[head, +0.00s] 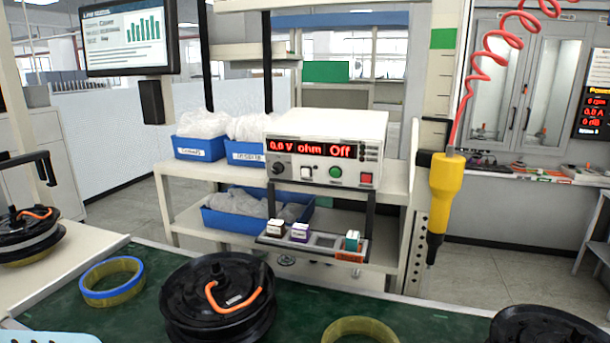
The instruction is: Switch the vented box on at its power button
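The vented box (345,126) is a white instrument on a raised stand behind the green-topped bench. Its red display (311,148) reads "0.0 V ohm Off". Below the display are a dark knob (278,168), a white button (306,173), a round green button (335,172) and a red square button (366,178). I cannot read which one is marked as power. A column of small buttons sits right of the display. The front panel faces me and nothing covers it. Neither of my grippers is in view.
A rack (314,242) with small labelled blocks hangs below the box. A yellow screwdriver (445,190) hangs on a red coiled cord at right. A hub motor (217,298) and yellow rings (112,280) lie on the bench (440,318). Blue bins (200,148) stand left of the box.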

